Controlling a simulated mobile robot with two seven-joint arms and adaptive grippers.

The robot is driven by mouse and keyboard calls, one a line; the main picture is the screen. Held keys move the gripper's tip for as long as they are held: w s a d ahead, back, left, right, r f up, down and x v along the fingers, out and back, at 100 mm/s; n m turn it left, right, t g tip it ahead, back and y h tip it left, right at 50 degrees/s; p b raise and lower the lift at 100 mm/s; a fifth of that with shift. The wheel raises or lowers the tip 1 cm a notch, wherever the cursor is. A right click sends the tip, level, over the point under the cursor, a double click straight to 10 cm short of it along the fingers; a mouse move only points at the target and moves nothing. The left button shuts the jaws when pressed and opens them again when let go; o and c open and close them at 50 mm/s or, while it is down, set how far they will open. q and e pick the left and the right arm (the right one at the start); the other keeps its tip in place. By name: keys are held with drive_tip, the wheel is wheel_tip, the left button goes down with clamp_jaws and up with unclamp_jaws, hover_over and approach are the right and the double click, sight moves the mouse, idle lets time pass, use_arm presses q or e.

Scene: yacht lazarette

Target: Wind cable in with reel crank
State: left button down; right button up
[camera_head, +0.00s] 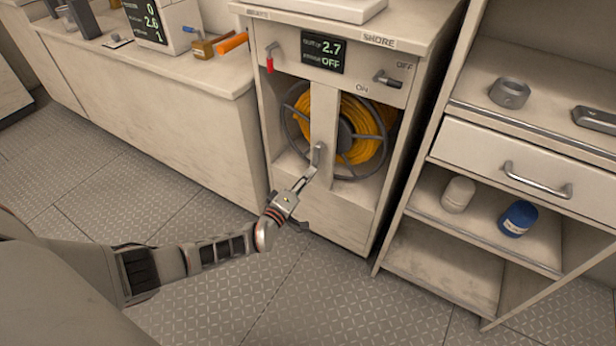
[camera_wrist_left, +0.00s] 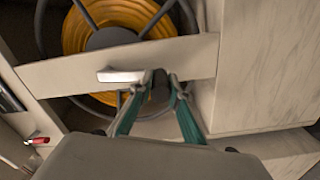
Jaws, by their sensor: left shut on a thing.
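The cable reel (camera_head: 296,118) stands in an open bay of the cabinet, wound with orange-yellow cable (camera_head: 365,118). It also shows in the left wrist view (camera_wrist_left: 186,15). An upright post crosses in front of it. The reel crank (camera_head: 319,154) sits at the post; its pale arm (camera_wrist_left: 120,76) shows in the left wrist view. My left gripper (camera_head: 306,180) reaches it from the left. In the wrist view its teal fingers (camera_wrist_left: 158,100) close around the dark crank handle (camera_wrist_left: 160,84). The handle is partly hidden between the fingers. My right gripper is not in view.
Above the reel, a display (camera_head: 322,52) reads 2.7 and OFF. Shelves with a drawer (camera_head: 520,165), a white jar (camera_head: 458,194) and a blue jar (camera_head: 518,219) stand right. The floor in front is clear.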

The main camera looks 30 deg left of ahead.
use_arm(q)
drive_tip(key=c, duration=1.9)
unclamp_jaws()
drive_tip(key=shift+s, duration=0.1)
drive_tip(key=s, duration=1.2)
drive_tip(key=shift+a, duration=0.25)
